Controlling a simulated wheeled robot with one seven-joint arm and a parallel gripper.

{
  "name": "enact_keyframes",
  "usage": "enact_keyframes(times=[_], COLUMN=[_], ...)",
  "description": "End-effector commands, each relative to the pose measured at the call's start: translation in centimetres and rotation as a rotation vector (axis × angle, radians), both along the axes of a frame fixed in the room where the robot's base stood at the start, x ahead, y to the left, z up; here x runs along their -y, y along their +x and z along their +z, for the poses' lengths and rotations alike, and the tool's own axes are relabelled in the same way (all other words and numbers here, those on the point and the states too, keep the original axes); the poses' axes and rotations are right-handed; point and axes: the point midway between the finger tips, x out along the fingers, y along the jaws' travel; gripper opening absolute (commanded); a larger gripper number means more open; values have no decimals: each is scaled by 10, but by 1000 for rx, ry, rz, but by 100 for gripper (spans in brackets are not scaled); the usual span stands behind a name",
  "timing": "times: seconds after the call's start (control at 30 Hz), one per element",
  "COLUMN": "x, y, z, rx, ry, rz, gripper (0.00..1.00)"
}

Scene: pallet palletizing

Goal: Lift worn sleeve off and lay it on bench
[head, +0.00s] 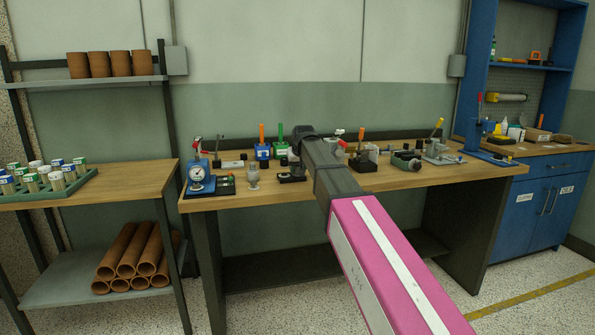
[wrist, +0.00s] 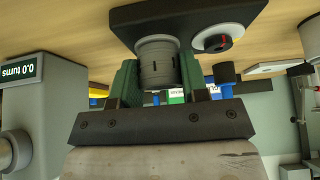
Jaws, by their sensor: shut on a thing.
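A grey ribbed cylinder, which looks like the worn sleeve (wrist: 157,62), stands against a black base block (wrist: 190,22) in the wrist view. My gripper (wrist: 158,75) is shut on it, with a green pad on each side. I see no clear gap between the sleeve and the block. A round dial-like part with a red mark (wrist: 217,38) sits beside it on the same block. In the head view my gripper is largely hidden by my arm, above the black base (head: 292,178) on the wooden bench (head: 440,174).
A blue dial gauge (head: 197,174) and a small grey metal part (head: 253,175) stand left of the base. Blue and green holders (head: 262,151) are behind. A grey vise (head: 405,160) stands to the right. Bare wood shows along the bench's front edge.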

Motion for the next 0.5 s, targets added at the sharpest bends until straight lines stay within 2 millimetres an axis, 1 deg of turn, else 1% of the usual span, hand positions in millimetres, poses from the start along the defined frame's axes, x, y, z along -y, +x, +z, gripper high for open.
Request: enact_keyframes(times=[0.5], x=[0], y=[0], z=[21], rx=[0], ry=[0], rz=[0], gripper=[17])
